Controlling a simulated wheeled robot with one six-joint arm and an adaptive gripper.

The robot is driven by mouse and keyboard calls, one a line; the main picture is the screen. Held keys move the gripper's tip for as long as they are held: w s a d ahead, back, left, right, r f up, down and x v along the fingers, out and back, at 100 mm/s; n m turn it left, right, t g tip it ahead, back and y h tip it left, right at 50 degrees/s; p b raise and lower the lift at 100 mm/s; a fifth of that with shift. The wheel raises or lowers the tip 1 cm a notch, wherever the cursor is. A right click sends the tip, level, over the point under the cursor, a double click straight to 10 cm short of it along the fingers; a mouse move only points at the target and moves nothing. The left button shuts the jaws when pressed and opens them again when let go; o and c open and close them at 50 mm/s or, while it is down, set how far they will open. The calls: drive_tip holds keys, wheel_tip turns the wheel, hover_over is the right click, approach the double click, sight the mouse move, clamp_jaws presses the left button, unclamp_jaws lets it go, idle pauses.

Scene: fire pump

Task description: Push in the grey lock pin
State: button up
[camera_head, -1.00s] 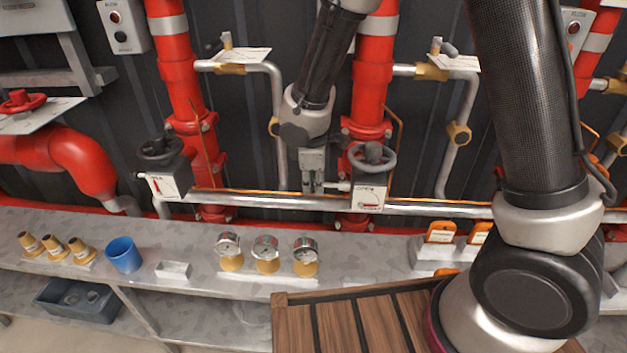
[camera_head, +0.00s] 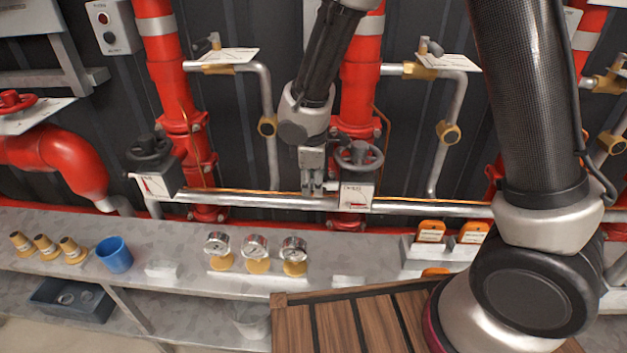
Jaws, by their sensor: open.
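A valve box (camera_head: 355,196) with a dark handwheel (camera_head: 358,155) and a white dial face sits on the horizontal silver pipe, in front of the middle red riser. A small grey pin (camera_head: 331,186) sticks out of the box's left side. My gripper (camera_head: 315,190) points down just left of the box, with its open fingers at the pin's outer end. Whether a finger touches the pin I cannot tell. The gripper is small in view and partly covers the pipe behind it.
A second valve box (camera_head: 158,182) is on the pipe further left. Below is a grey shelf (camera_head: 185,240) with several gauges (camera_head: 256,250), a blue cup (camera_head: 115,254) and brass fittings (camera_head: 45,246). Red risers and a thin copper line run close behind my gripper.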

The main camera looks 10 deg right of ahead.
wheel_tip(320, 180, up, 11)
drive_tip(key=s, duration=0.2)
drive_tip(key=shift+a+r, duration=0.15)
drive_tip(key=shift+a, duration=0.1)
drive_tip(key=shift+s+d, duration=0.1)
drive_tip(key=d+r+m, duration=0.1)
drive_tip(key=d, duration=0.2)
drive_tip(key=d+r+m, duration=0.1)
drive_tip(key=d+r, duration=0.1)
drive_tip(key=d, duration=0.1)
drive_tip(key=d+r+m, duration=0.1)
drive_tip(key=d+r, duration=0.1)
drive_tip(key=shift+s+d+r+m, duration=0.15)
drive_tip(key=shift+s+d+m, duration=0.15)
drive_tip(key=shift+d, duration=0.1)
drive_tip(key=s+d+r+m+t, duration=0.1)
drive_tip(key=s+d+r+m, duration=0.2)
drive_tip(key=s+d+m, duration=0.3)
drive_tip(key=s+d+r+m+t, duration=0.1)
drive_tip(key=s+d+r+m, duration=0.3)
drive_tip(key=s+d, duration=0.7)
drive_tip(key=d+m, duration=0.2)
drive_tip(key=d, duration=0.1)
drive_tip(key=shift+s+r, duration=0.2)
drive_tip(key=shift+s, duration=0.15)
idle(0.5)
